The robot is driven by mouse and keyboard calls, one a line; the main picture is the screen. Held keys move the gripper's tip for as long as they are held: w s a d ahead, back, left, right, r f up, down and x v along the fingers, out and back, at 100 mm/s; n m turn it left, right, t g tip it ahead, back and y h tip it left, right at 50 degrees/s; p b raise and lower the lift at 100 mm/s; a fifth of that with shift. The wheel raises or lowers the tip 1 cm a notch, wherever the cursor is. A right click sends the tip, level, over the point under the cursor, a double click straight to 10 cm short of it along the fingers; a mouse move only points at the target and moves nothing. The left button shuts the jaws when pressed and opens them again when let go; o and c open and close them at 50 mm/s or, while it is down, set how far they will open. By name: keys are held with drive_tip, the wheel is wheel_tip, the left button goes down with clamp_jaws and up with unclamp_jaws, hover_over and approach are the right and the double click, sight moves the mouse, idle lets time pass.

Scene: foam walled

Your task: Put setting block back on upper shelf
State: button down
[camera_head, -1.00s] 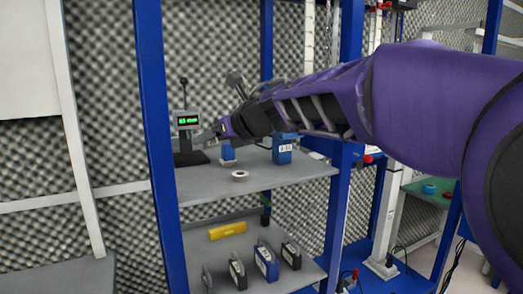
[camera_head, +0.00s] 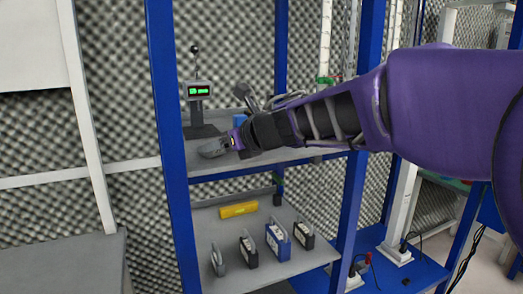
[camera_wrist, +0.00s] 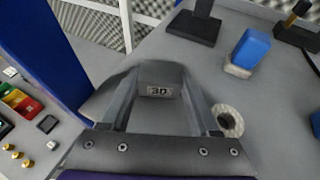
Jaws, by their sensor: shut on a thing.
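The setting block is a grey block marked "30" (camera_wrist: 158,90), between the fingers of my gripper (camera_wrist: 160,112). In the head view, the grey block (camera_head: 213,148) is at the tip of my gripper (camera_head: 228,143), near the front left of the upper shelf (camera_head: 205,172). The upper shelf (camera_wrist: 235,80) also lies beneath and beyond the block in the wrist view. I cannot tell whether the block touches the shelf. The block's underside is hidden.
A black stand with a green display (camera_head: 198,91) is on the upper shelf. A blue block (camera_wrist: 250,48) and a pale ring (camera_wrist: 228,120) are to the right of the gripper. A blue post (camera_head: 168,130) is close on the left. The lower shelf (camera_head: 225,222) holds several items.

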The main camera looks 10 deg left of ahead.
drive_tip(key=shift+f, duration=0.1)
drive_tip(key=shift+c, duration=0.6)
unclamp_jaws()
drive_tip(key=shift+r, duration=0.2)
